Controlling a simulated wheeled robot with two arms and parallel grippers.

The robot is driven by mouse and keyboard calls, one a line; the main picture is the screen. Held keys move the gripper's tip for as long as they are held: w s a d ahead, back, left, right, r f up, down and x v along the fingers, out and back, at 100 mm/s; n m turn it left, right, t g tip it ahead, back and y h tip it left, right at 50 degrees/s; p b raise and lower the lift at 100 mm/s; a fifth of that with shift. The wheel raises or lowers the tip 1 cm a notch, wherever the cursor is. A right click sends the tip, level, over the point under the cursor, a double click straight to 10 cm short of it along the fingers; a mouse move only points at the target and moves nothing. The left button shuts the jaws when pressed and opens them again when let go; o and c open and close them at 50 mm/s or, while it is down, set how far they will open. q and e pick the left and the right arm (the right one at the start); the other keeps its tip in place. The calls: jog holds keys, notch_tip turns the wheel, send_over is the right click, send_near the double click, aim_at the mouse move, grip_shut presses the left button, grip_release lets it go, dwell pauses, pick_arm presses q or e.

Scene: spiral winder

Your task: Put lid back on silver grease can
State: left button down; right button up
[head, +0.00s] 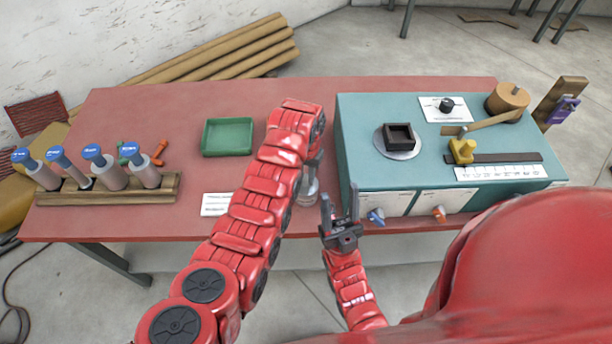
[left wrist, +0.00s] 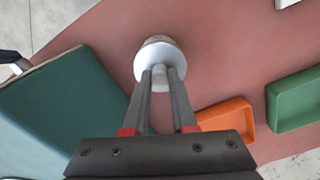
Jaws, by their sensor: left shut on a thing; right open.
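My left gripper (left wrist: 160,75) is shut on the knob of a round silver-white lid (left wrist: 148,66). In the left wrist view the lid is over the grease can (left wrist: 157,40), whose rim area shows just past the lid's far edge. I cannot tell if the lid touches the can. In the head view the silver can (head: 308,192) stands near the table's front edge, partly hidden by my left arm. My left gripper there (head: 314,168) is mostly hidden, just above the can. My right gripper (head: 340,215) is open and empty, right of the can.
A teal machine box (head: 362,135) stands close on the right. A green tray (head: 228,150) is on the left, and an orange tray (left wrist: 228,115) shows in the left wrist view. A wooden rack (head: 110,190) of blue-capped cylinders and a white card (head: 215,204) lie left.

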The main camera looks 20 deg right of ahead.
dwell(0.4)
pick_arm(q)
jog(key=c, duration=0.6)
grip_release()
jog(key=shift+c, duration=0.2)
jog(key=shift+o, duration=0.2)
jog(key=o, duration=0.4)
jog(key=shift+o, duration=0.2)
jog(key=shift+w+r+p, duration=0.1)
jog(key=shift+r+p, duration=0.25)
jog(key=shift+r, duration=3.15)
